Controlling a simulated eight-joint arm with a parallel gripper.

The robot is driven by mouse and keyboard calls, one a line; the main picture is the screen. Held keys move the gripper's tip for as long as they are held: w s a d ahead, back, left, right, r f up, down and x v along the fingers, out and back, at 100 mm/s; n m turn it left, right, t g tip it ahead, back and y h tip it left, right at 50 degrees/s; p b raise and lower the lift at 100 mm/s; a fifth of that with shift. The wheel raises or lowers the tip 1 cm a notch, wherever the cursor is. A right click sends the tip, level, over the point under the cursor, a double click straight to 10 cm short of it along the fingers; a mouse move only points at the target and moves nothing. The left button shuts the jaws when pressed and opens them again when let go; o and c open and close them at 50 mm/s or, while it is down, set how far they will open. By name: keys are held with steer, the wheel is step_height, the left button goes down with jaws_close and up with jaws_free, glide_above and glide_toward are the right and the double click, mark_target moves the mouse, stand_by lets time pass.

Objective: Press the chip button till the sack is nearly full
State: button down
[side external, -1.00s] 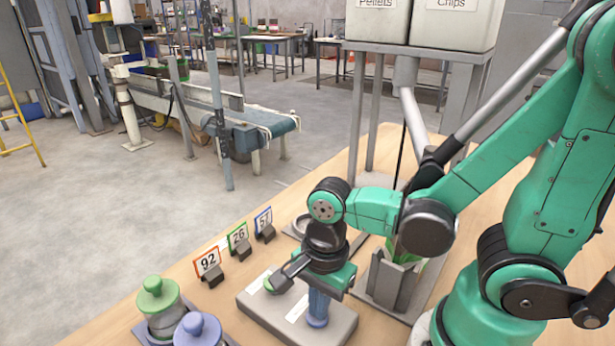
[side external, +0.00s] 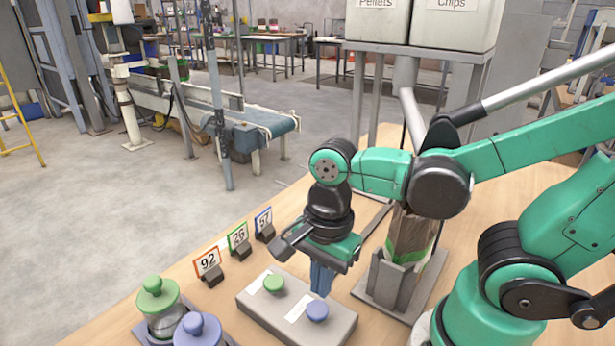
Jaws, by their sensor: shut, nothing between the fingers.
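A grey button box (side external: 262,318) on the table carries a green button (side external: 274,283) and a blue button (side external: 317,310), each beside a white label too small to read. My gripper (side external: 322,291) is shut and empty, pointing down just above and behind the blue button, apart from it as far as I can see. The sack (side external: 410,236), brownish with a green part, stands in a grey holder (side external: 392,284) behind and right of the box. My arm covers its top, so I cannot tell its fill level. Above are the pellets hopper (side external: 377,22) and the chips hopper (side external: 452,25).
Number cards 92 (side external: 208,262), 26 (side external: 238,238) and 57 (side external: 264,220) stand left of the box. A green-lidded jar (side external: 158,297) and a blue-lidded jar (side external: 198,330) stand at the front left. Hopper posts rise behind my arm.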

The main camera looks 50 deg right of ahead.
mark_target(322, 302)
step_height(322, 302, up, 10)
steer(key=shift+d+f, duration=0.25)
steer(key=shift+d, duration=0.05)
stand_by(0.4)
steer(key=w+d+f+n+t, duration=0.4)
steer(key=w+n+t, duration=0.2)
steer(key=n, duration=1.2)
steer(key=shift+w+d+t+h, duration=0.35)
steer(key=shift+w+t+h, duration=0.05)
steer(key=shift+t, duration=0.1)
steer(key=shift+f, duration=0.1)
